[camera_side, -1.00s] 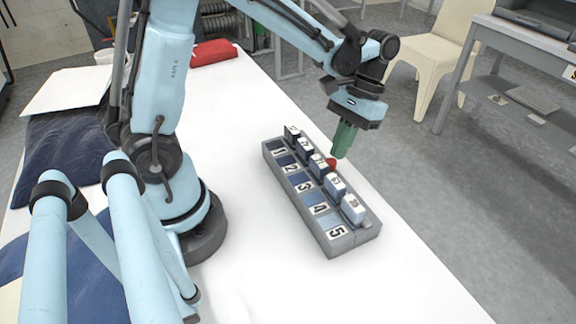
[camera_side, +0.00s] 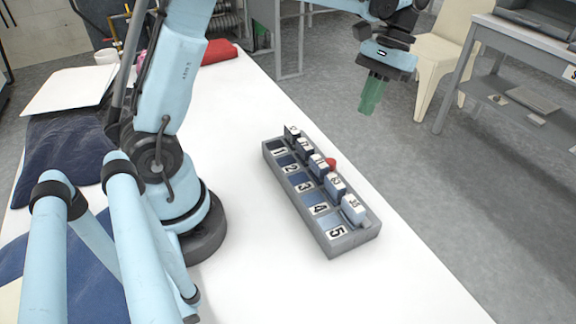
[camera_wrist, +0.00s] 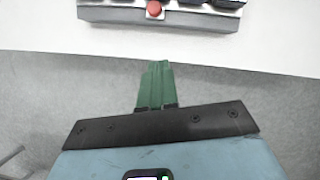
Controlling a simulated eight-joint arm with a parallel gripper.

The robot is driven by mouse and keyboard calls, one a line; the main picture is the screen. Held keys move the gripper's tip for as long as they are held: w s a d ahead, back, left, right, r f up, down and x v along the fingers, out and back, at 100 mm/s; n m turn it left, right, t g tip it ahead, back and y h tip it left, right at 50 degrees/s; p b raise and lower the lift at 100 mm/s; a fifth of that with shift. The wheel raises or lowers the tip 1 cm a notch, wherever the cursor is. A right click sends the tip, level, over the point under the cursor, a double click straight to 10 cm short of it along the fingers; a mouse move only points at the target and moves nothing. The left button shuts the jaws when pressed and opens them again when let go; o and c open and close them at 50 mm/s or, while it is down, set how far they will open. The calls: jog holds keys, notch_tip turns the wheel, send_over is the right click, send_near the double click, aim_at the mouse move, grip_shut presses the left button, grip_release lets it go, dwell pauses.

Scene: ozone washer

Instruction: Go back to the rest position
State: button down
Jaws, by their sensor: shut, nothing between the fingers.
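My gripper (camera_side: 371,97) has green fingers and is shut and empty. In the side view it hangs in the air beyond the table's right edge, up and to the right of the grey rack. In the wrist view my gripper (camera_wrist: 155,72) points toward the table edge, apart from everything. The grey rack (camera_side: 350,242) stands on the white table, with slots numbered 1 to 5 and several blue numbered blocks standing along its right side. A red button (camera_side: 331,164) is at the rack's far right side; it also shows at the top of the wrist view (camera_wrist: 154,9).
The white table (camera_side: 255,270) has free room around the rack. Dark blue cloth (camera_side: 65,160) lies at the left and a red cloth (camera_side: 215,52) at the back. A cream chair (camera_side: 435,60) and a grey bench (camera_side: 500,65) stand on the floor beyond.

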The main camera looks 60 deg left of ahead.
jog(key=s+m+t+y, duration=0.1)
jog(key=s+m+t, duration=0.2)
jog(key=s+t, duration=0.7)
jog(key=shift+s+d+f+t, duration=0.25)
jog(key=shift+f+t, duration=0.1)
jog(key=shift+t, duration=0.35)
dwell(1.4)
